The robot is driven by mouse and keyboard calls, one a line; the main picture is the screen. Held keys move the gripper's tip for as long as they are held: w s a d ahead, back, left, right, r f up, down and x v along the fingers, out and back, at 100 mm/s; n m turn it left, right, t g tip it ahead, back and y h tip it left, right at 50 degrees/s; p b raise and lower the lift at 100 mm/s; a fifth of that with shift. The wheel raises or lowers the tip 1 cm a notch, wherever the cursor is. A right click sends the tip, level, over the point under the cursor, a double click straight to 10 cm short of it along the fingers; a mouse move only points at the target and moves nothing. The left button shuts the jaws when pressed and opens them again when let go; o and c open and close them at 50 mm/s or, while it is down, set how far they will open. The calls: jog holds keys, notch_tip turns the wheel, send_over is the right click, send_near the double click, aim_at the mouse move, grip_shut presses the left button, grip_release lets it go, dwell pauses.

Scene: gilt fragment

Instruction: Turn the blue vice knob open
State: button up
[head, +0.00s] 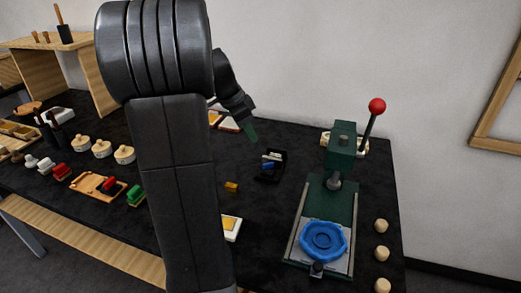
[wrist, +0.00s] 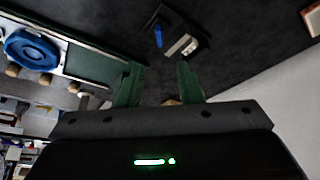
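A small black vice (head: 281,158) stands on the dark table, left of the green press, with a pale metallic block at its top. Its blue knob (head: 267,166) is a short blue bar on the near side. In the wrist view the vice (wrist: 196,42) is beyond the fingertips, with the blue knob (wrist: 158,37) on its left. My gripper (head: 251,132) is above and left of the vice, apart from it. In the wrist view its two green fingers (wrist: 159,76) are spread with nothing between them.
A green press (head: 345,190) with a red-ball lever (head: 376,106) and a blue round piece (head: 323,240) stands on the right. Several wooden balls (head: 381,226) line the right edge. A small yellow block (head: 231,187) lies left of the vice. My arm hides part of the table.

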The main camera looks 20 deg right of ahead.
aim_at(265, 164)
jog(key=x, duration=1.3)
jog(key=shift+d+f, duration=0.15)
jog(key=shift+f, duration=0.1)
jog(key=shift+c, duration=0.2)
grip_shut()
